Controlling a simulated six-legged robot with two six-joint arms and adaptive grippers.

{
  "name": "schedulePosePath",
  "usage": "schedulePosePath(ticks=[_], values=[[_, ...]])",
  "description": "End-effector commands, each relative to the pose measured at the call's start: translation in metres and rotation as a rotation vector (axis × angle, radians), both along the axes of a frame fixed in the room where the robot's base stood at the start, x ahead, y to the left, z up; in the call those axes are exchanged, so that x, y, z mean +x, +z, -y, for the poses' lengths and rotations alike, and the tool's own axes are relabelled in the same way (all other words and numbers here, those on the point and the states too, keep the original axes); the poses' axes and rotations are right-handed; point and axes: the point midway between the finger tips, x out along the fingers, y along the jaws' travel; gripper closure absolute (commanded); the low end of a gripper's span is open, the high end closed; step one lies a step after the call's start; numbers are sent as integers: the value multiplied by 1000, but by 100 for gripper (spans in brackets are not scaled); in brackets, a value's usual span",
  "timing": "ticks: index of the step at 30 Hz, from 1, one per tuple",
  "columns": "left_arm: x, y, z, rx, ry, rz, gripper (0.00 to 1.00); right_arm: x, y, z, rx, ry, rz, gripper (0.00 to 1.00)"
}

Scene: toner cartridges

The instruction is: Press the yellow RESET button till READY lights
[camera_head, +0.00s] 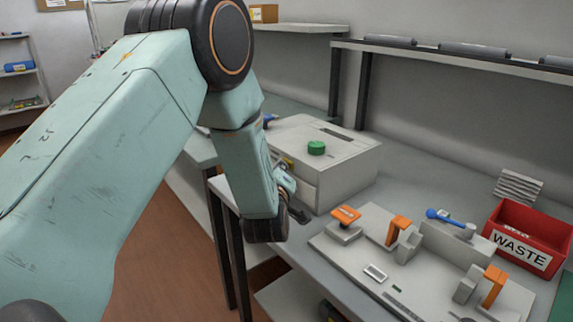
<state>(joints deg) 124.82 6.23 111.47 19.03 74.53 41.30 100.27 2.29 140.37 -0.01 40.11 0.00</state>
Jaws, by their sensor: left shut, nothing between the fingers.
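A pale grey printer-like machine (345,165) stands on the bench, with a green round knob (316,148) on its top. A small yellow part (287,163) shows at its front left, just beside my arm; it may be the RESET button, but no lettering is readable. My left arm comes in from the left and covers much of the machine's front. My left gripper (288,181) is mostly hidden behind its wrist; it is shut and empty, close to the machine's front just below the yellow part. I cannot tell whether they touch. No READY light is visible. My right gripper is out of view.
A light fixture board (340,246) with orange clamps (398,228) lies right of the machine. A blue-handled tool (445,216) rests there. A red WASTE bin (529,232) stands at the right. A shelf (455,59) runs above the bench along the wall.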

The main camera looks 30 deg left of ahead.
Motion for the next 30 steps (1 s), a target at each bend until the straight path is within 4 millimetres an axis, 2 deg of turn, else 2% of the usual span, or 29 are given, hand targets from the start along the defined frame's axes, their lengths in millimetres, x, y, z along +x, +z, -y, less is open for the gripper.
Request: schedulePosePath(ticks=[17, 30], values=[[2, 0, 1, 0, -1, 0, 100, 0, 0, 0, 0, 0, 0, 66], [-12, 0, -5, 0, -1, 1, 100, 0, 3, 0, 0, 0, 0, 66]])
